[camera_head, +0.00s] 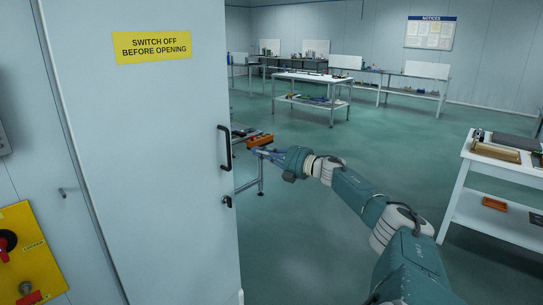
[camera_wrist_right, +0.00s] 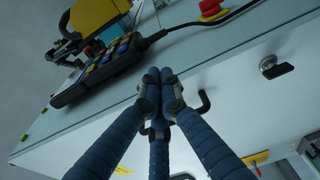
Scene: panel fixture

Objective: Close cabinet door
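The pale grey cabinet door (camera_head: 150,170) fills much of the left half of the head view. It carries a yellow warning sign (camera_head: 153,47), a black handle (camera_head: 224,148) and a small lock (camera_head: 227,201) near its right edge. Its opening angle is hard to judge from here. My right gripper (camera_head: 262,153) is just right of the handle in the picture, beyond the door's right edge; I cannot tell whether it touches the door. In the right wrist view its blue-grey fingers (camera_wrist_right: 160,82) meet at the tips, with nothing seen between them. My left gripper is out of view.
A yellow switch plate (camera_head: 25,252) is on the panel at left. A white table (camera_head: 490,168) stands at right, and a workbench (camera_head: 310,78) farther back. Open floor lies between. The right wrist view shows a black button pendant (camera_wrist_right: 105,67) and a red button (camera_wrist_right: 210,9).

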